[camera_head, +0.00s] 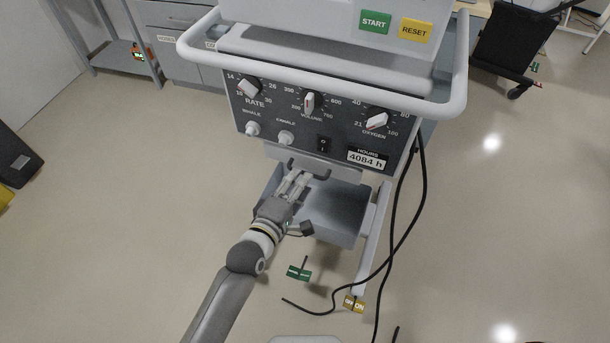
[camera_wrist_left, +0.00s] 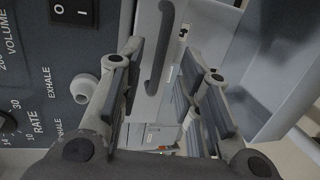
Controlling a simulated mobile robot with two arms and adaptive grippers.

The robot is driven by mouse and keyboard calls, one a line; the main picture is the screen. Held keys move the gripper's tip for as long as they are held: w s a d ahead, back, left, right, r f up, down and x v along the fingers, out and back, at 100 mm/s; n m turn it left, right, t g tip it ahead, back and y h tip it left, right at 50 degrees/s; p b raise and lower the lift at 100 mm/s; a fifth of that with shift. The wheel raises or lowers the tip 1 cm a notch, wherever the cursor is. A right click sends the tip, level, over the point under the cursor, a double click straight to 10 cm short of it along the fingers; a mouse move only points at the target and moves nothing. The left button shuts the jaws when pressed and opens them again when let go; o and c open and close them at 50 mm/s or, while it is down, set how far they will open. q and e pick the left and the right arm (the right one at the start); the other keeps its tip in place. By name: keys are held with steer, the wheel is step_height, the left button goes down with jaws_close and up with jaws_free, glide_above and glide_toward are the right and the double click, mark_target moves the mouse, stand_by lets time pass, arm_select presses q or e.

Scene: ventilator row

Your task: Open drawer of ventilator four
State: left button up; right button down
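The ventilator (camera_head: 318,110) stands upright, its dark control panel facing me with white knobs and a label reading 4084 h. Below the panel is a light drawer front (camera_head: 346,173) with a dark grey bar handle (camera_head: 322,175). The handle also shows in the left wrist view (camera_wrist_left: 160,50). My left gripper (camera_head: 300,180) is open at the handle. In the left wrist view its fingers (camera_wrist_left: 163,75) lie on either side of the handle's line; I cannot tell whether they touch it. The drawer front appears close under the panel. My right gripper is not in view.
A blue-grey open tray (camera_head: 338,215) sits below the drawer front, close to my left gripper. Black cables (camera_head: 408,225) hang on the right. A grey cabinet (camera_head: 175,45) stands behind.

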arm_select(q)
steer(key=shift+x, duration=1.7)
steer(key=shift+c, duration=0.5)
jaws_close()
